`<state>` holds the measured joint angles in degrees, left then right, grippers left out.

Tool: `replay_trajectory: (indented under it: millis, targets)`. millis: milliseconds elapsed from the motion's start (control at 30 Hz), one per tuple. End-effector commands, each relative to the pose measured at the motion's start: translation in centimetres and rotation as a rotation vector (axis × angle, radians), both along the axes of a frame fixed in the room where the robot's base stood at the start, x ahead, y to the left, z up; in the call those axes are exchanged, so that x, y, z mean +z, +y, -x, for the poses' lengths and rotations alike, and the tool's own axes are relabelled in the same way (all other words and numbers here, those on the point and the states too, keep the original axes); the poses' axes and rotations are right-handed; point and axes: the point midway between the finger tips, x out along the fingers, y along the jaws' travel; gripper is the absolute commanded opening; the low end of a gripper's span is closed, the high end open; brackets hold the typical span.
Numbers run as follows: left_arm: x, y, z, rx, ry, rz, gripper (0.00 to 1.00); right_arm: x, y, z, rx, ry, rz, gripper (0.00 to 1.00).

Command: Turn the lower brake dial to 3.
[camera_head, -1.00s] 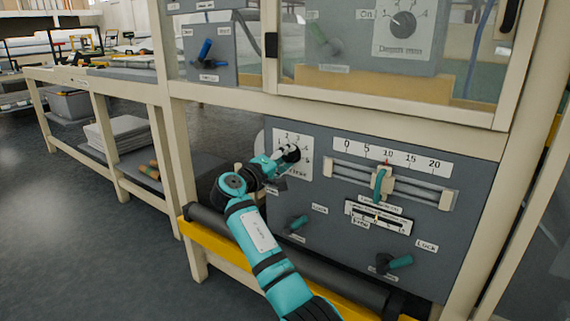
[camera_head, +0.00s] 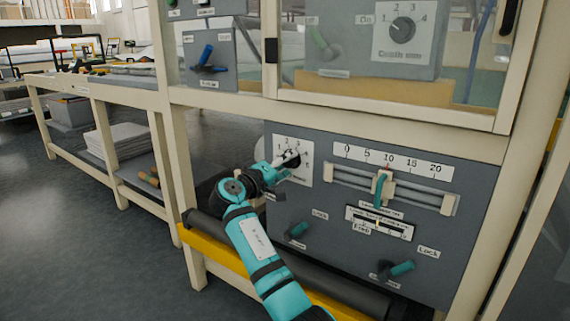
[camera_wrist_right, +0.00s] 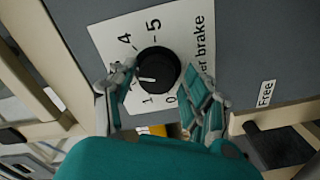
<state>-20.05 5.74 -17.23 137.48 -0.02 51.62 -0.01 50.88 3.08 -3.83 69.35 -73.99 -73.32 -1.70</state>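The lower brake dial (camera_head: 292,158) is a black knob on a white numbered plate (camera_head: 303,173) at the upper left of the grey panel. In the right wrist view the knob (camera_wrist_right: 157,75) carries a white mark pointing left, above the 1 and below the 4. A finger hides the numbers there, so the exact setting cannot be read. My right gripper (camera_wrist_right: 160,95) is open, one finger on each side of the knob, with visible gaps. It also shows in front of the dial in the head view (camera_head: 282,170). My left gripper is not in view.
A slider (camera_head: 383,187) under a 0 to 20 scale is right of the dial. Teal levers (camera_head: 298,229) and (camera_head: 401,268) stick out below. A dark roller (camera_head: 330,280) and yellow bar (camera_head: 222,250) run along the panel's foot. Another dial (camera_head: 402,30) is above.

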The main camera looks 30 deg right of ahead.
Motion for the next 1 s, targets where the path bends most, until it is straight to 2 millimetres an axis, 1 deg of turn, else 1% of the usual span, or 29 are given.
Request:
replay_trajectory:
  millis: [33,67,300,433,567,800,900,1000]
  targets:
    - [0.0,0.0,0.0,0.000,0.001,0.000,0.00,0.1,0.0,0.0,0.000,-0.001,0.001,0.59]
    - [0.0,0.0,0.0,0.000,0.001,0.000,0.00,0.1,0.0,0.0,0.000,-0.001,0.001,0.62]
    - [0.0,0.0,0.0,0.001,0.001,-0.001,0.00,0.2,0.0,0.0,0.001,-0.003,0.003,0.62]
    - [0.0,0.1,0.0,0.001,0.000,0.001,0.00,0.2,0.8,0.2,0.002,-0.003,0.003,0.62]
    - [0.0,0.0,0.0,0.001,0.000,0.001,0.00,0.2,2.8,1.0,0.005,-0.003,0.002,0.62]
    - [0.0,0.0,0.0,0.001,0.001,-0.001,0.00,0.1,7.6,3.0,0.005,-0.003,0.000,0.62]
    - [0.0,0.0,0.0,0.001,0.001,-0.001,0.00,0.1,9.1,3.7,0.003,-0.002,0.000,0.62]
    - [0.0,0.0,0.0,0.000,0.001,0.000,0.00,0.2,10.2,4.2,0.003,-0.002,0.002,0.62]
